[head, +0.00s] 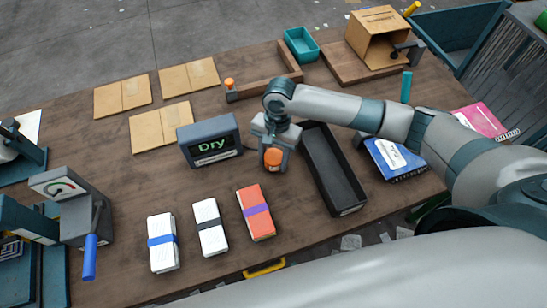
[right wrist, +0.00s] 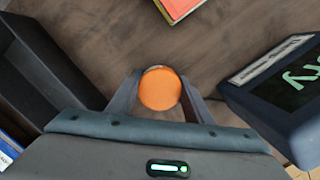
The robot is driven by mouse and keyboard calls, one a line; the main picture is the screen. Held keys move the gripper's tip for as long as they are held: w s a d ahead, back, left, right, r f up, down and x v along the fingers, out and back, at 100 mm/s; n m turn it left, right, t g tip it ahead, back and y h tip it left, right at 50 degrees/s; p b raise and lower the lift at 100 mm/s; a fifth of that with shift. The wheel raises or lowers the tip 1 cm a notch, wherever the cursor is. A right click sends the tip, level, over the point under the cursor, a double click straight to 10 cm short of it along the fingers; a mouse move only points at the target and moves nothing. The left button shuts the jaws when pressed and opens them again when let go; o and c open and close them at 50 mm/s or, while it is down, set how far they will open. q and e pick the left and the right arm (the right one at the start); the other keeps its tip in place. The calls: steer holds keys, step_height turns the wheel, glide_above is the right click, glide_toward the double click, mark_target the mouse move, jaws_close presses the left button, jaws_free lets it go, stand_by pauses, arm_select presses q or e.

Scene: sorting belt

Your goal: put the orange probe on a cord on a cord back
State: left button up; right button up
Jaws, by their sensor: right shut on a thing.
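The orange probe (head: 273,157) is in my right gripper (head: 273,160), just right of a dark meter box (head: 210,140) whose screen reads "Dry". In the right wrist view the round orange end of the probe (right wrist: 160,89) sits between the two fingers of my right gripper (right wrist: 160,95), which are shut on it. The meter box (right wrist: 285,85) stands close by at the right there. I cannot make out the cord or a holder for the probe. My left gripper is not clearly in view.
A long black tray (head: 335,175) lies just right of my right gripper. Banded bundles, such as the orange one (head: 256,212), lie in front. Cardboard pieces (head: 160,127) lie behind the meter box. A gauge with a blue lever (head: 90,255) stands at the left.

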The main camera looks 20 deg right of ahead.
mark_target(276, 152)
steer(key=shift+f, duration=0.45)
steer(key=shift+f, duration=0.1)
steer(key=o, duration=1.1)
steer(key=shift+o, duration=0.2)
steer(key=shift+w+r, duration=0.15)
steer(key=shift+r, duration=0.55)
steer(key=r+b, duration=0.1)
steer(key=r, duration=0.2)
steer(key=r+b, duration=0.1)
steer(key=r, duration=0.2)
steer(key=w+d+r, duration=0.1)
steer(key=r, duration=0.2)
steer(key=shift+r+b, duration=0.15)
steer(key=shift+b, duration=0.25)
steer(key=shift+w+d+r, duration=0.1)
steer(key=shift+d+r, duration=0.05)
steer(key=shift+r, duration=0.6)
